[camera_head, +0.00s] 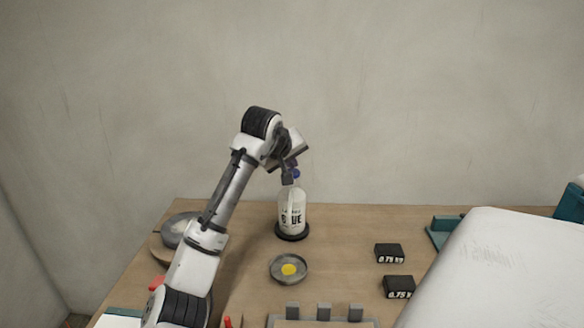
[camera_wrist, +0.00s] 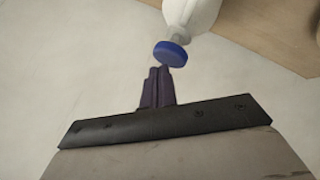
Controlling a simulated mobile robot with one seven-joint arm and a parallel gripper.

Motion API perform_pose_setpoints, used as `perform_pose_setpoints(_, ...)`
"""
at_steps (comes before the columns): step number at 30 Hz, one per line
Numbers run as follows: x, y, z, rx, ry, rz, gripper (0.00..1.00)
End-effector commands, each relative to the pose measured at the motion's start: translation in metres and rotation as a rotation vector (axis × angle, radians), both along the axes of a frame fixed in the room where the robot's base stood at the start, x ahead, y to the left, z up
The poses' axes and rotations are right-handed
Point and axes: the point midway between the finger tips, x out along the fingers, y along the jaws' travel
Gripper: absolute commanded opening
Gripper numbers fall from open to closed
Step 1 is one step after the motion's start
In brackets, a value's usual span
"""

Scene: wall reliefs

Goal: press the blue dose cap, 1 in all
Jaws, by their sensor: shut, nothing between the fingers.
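A white bottle (camera_head: 291,212) with dark lettering stands upright on a dark round base on the wooden table. Its blue dose cap (camera_head: 296,174) is at the top, partly hidden by my gripper. In the wrist view the blue cap (camera_wrist: 170,54) lies just beyond my fingertips, with the white bottle (camera_wrist: 192,14) behind it. My gripper (camera_head: 288,178) is shut and empty at the cap's height. In the wrist view its closed fingers (camera_wrist: 159,74) end right at the cap's near edge; I cannot tell whether they touch it.
A round dish (camera_head: 273,267) with yellow contents sits in front of the bottle. Two dark weights (camera_head: 389,253) lie to the right, near a large white surface (camera_head: 500,270). A round grey pan (camera_head: 178,230) is at left behind my arm. A grey slotted fixture (camera_head: 323,312) is at the front.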

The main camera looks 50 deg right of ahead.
Motion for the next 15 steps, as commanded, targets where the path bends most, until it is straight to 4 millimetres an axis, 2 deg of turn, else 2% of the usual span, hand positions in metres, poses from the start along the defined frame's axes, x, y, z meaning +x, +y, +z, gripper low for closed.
perform_pose_setpoints(3, 0.0002, 0.0000, 0.0084, 0.000, 0.001, 0.001, 0.00)
perform_pose_setpoints(15, 0.0005, 0.0002, 0.0112, -0.002, -0.001, 0.001, 0.00)
